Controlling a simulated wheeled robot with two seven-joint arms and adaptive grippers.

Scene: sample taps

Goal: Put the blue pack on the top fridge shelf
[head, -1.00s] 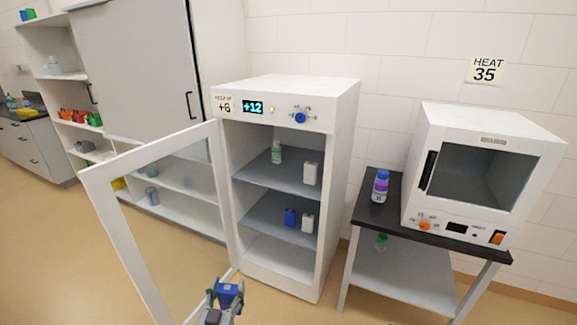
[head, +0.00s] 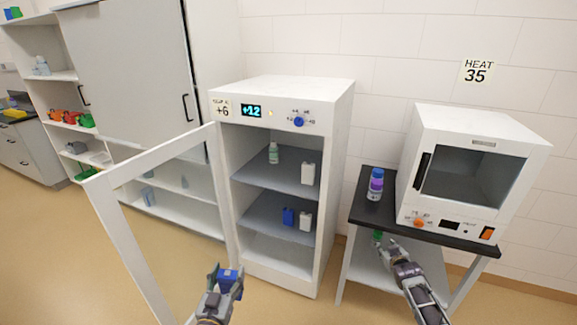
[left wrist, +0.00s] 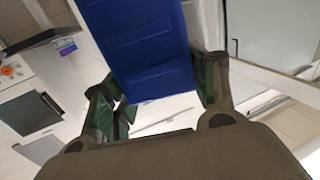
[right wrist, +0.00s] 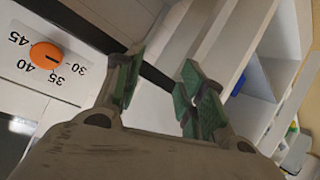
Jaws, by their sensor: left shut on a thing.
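My left gripper (head: 226,281) is shut on the blue pack (head: 229,280), in front of the open fridge near its glass door. The pack also shows large between the fingers in the left wrist view (left wrist: 148,45). The fridge (head: 281,100) is white and its door (head: 122,215) stands open to the left. Its top shelf (head: 275,178) holds a green-and-white bottle (head: 273,153) and a white pack (head: 308,173). My right gripper (head: 387,245) is empty and open, in front of the black-topped table; its fingers stand apart in the right wrist view (right wrist: 160,90).
The fridge's lower shelf (head: 262,218) holds another blue pack (head: 289,217) and a white pack (head: 305,220). A purple bottle (head: 375,184) and a white oven (head: 470,130) stand on the black-topped table (head: 365,210). The top shelf's front left is clear.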

